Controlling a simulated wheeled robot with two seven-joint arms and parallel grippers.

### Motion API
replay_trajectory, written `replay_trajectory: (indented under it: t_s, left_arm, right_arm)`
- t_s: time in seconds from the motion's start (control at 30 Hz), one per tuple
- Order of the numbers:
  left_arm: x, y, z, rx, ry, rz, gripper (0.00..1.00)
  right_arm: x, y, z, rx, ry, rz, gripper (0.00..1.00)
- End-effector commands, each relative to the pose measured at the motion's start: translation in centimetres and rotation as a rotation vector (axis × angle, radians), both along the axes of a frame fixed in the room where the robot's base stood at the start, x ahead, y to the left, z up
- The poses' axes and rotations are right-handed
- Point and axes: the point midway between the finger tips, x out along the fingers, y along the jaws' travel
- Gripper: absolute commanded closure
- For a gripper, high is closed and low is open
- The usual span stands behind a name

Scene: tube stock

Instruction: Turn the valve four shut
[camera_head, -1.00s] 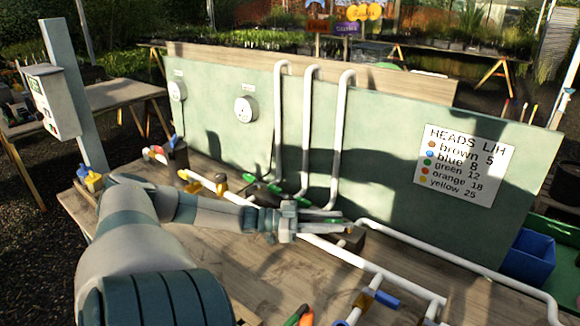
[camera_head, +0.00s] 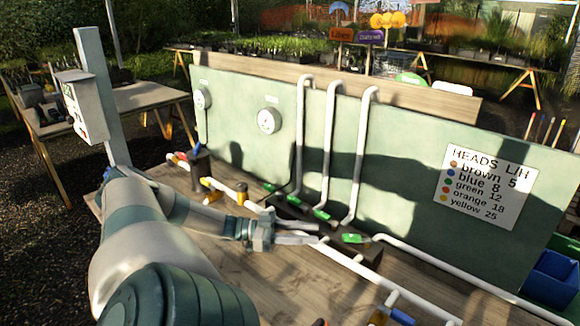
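A dark manifold block (camera_head: 368,254) lies on the bench before the green panel, carrying a row of green valve handles. Three of them, the left (camera_head: 269,187), second (camera_head: 293,200) and third (camera_head: 321,214), slant toward the lower right. The rightmost handle (camera_head: 352,238) lies nearly level in the picture. I cannot read valve numbers. My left gripper (camera_head: 318,234) reaches in from the left, its two fingers apart with nothing seen between them. Its tips are left of the rightmost handle and appear clear of it. My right gripper is not in view.
White pipes (camera_head: 362,150) rise from the manifold up the panel (camera_head: 400,150); another runs right along the bench. Yellow and blue fittings (camera_head: 400,316) stand at front right. A blue bin (camera_head: 552,278) is at the right. Bare bench (camera_head: 215,262) lies before the gripper.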

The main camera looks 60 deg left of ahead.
Motion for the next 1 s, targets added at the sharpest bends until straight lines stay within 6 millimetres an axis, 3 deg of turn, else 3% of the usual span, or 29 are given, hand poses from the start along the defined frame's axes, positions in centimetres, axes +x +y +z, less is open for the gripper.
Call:
replay_trajectory:
  t_s: [0.1,0.3,0.7,0.87,1.0]
  left_arm:
    - [-1.9,1.2,0.0,0.001,0.004,0.002,0.67]
    - [-3.6,2.3,0.0,0.001,0.001,0.002,0.67]
    - [-4.1,2.6,-0.1,0.001,0.001,0.000,0.67]
    - [-4.1,2.6,0.2,0.001,0.001,0.000,1.00]
    - [-4.0,2.6,1.2,0.000,0.000,0.000,1.00]
  right_arm:
    - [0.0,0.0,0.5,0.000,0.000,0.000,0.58]
    - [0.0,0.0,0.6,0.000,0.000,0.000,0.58]
    - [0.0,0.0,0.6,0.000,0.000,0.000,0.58]
    - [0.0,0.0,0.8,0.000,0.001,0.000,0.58]
    - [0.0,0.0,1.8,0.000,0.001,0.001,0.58]
